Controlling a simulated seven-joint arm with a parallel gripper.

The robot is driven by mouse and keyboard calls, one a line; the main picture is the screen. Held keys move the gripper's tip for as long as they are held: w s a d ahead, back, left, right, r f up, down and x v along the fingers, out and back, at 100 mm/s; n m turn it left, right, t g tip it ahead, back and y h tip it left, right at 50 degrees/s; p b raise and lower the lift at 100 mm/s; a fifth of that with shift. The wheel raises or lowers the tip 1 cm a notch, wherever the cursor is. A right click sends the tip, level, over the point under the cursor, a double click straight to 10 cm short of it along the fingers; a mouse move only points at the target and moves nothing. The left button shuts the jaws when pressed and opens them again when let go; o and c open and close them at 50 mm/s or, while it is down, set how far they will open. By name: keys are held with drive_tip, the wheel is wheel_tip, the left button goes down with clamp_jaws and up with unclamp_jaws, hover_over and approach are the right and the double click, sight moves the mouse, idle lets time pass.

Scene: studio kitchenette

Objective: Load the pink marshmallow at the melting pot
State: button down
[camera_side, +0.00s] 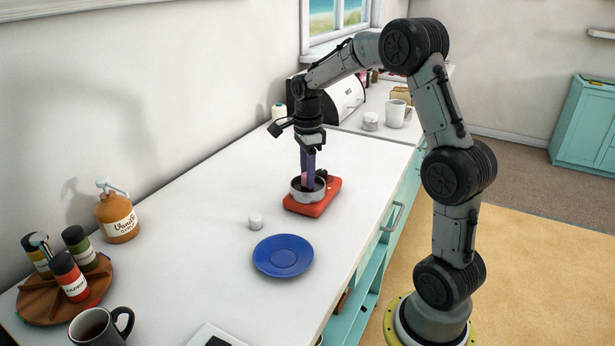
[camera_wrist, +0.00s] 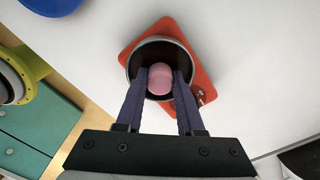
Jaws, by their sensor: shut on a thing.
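My gripper (camera_wrist: 160,82) points down and is shut on the pink marshmallow (camera_wrist: 160,78), which sits between the two fingertips. The marshmallow and fingertips are over or inside the mouth of the melting pot (camera_wrist: 135,62); I cannot tell whether the marshmallow touches the pot's bottom. The pot, silver-rimmed and dark inside, stands on a red base (camera_wrist: 205,72). In the side view the pot (camera_side: 300,193) and its red base (camera_side: 318,207) are on the white counter below my gripper (camera_side: 311,177), and the fingers partly hide the marshmallow.
A white marshmallow-like piece (camera_side: 256,221) and a blue plate (camera_side: 284,256) lie in front of the pot. The counter left of the pot is clear.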

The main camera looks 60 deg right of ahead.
drive_tip(key=shift+r, duration=3.15)
